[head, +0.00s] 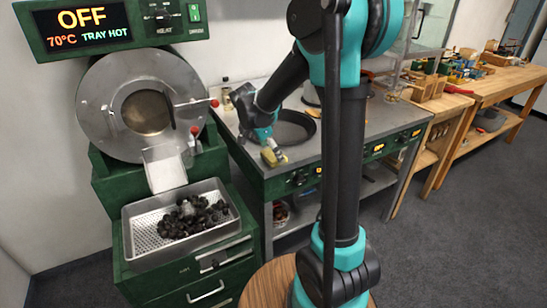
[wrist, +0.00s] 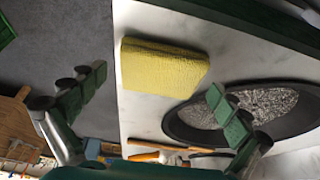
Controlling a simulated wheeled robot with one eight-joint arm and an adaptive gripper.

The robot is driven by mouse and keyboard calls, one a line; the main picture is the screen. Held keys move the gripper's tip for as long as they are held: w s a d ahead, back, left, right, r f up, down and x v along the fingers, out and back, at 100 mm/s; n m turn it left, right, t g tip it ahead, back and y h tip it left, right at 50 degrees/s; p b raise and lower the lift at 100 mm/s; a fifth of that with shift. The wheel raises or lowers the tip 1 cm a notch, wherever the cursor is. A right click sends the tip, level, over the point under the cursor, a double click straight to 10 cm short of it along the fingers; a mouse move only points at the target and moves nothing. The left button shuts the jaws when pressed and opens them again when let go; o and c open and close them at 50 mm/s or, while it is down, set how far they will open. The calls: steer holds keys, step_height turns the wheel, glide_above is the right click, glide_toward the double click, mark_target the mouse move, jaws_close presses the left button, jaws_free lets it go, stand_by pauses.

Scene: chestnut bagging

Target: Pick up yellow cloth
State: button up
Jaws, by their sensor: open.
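The yellow cloth (wrist: 163,66) is a folded, textured pad lying on the pale worktop, near its edge, in the wrist view. In the head view the cloth (head: 274,159) shows small at the front edge of the counter, partly covered by my gripper (head: 267,146). My gripper (wrist: 157,87) is open, with one finger left of the cloth over the floor side and the other to the right, over the pan's rim. Nothing is held between the fingers. The height gap between fingertips and cloth is hard to tell.
A black pan (head: 290,140) with grey speckled contents in the wrist view sits right beside the cloth. The roaster (head: 122,100) has a perforated tray (head: 150,247) of dark chestnuts; its display (head: 82,28) reads OFF, 70°C TRAY HOT. Wooden benches (head: 492,88) stand at right.

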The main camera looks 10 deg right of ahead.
mark_target(272, 154)
steer(key=c, duration=1)
steer(key=shift+c, duration=0.2)
step_height(272, 154, up, 20)
steer(key=o, duration=0.5)
steer(key=c, duration=0.5)
steer(key=shift+s, duration=0.1)
